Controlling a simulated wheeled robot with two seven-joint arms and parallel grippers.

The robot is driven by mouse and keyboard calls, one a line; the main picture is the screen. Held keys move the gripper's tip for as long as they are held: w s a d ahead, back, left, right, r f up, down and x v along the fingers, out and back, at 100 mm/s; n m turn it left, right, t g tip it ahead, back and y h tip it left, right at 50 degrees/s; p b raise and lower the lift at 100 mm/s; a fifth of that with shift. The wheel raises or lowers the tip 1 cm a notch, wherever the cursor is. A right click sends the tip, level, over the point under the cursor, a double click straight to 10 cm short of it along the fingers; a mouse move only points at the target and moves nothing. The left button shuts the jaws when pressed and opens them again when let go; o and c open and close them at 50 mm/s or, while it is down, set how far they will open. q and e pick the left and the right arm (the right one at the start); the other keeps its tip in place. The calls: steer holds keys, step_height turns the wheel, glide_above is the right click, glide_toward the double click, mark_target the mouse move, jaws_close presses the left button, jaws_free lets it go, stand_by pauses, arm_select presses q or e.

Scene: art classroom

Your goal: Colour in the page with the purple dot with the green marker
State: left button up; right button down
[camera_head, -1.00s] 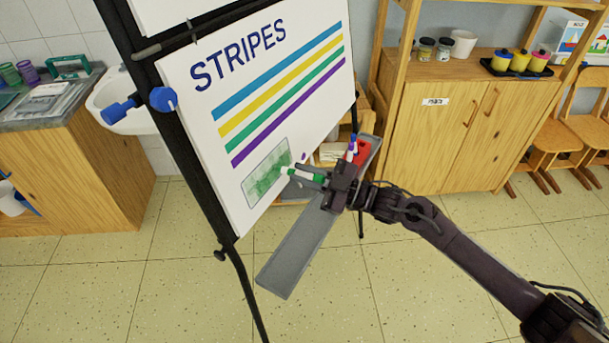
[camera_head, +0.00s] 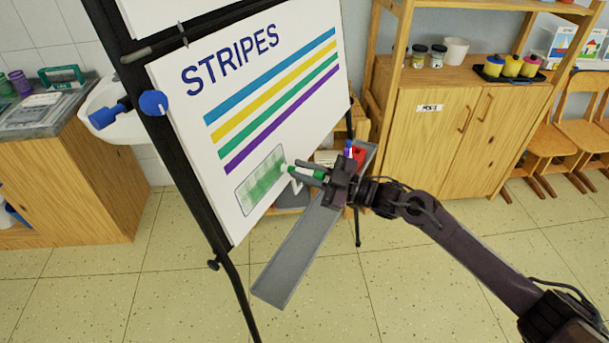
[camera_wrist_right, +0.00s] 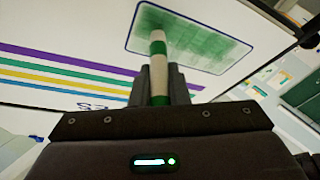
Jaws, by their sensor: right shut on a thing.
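The page (camera_head: 180,100) on the easel reads STRIPES and has blue, yellow, green and purple stripes. Below them is an outlined box (camera_head: 243,207) with green colouring (camera_head: 262,182) over much of it; pale margins remain visible. My right gripper (camera_head: 325,174) is shut on the green marker (camera_head: 289,169), white with green bands, its tip at the box's right edge in the head view. In the right wrist view the marker (camera_wrist_right: 158,70) points up over the box (camera_wrist_right: 133,46); I cannot tell if the tip touches. The purple dot is not visible now. My left gripper is not in view.
The easel's grey tray (camera_head: 290,262) juts out below the page, with a red item (camera_head: 359,152) and a blue-and-purple marker (camera_head: 348,150) at its far end. A wooden cabinet (camera_head: 425,140) stands behind at the right.

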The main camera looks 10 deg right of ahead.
steer(key=shift+w+r, duration=0.2)
steer(key=shift+w+d+r, duration=0.1)
steer(key=shift+r, duration=0.05)
steer(key=shift+w+d+r, duration=0.2)
steer(key=shift+w+r, duration=0.2)
steer(key=shift+r, duration=0.05)
stand_by(0.4)
steer(key=shift+w+d+r+b, duration=0.2)
steer(key=shift+w+r+b, duration=0.2)
steer(key=shift+w+r, duration=0.15)
steer(key=shift+s+a+p, duration=0.55)
steer(key=shift+s+p, duration=0.1)
steer(key=shift+s, duration=0.15)
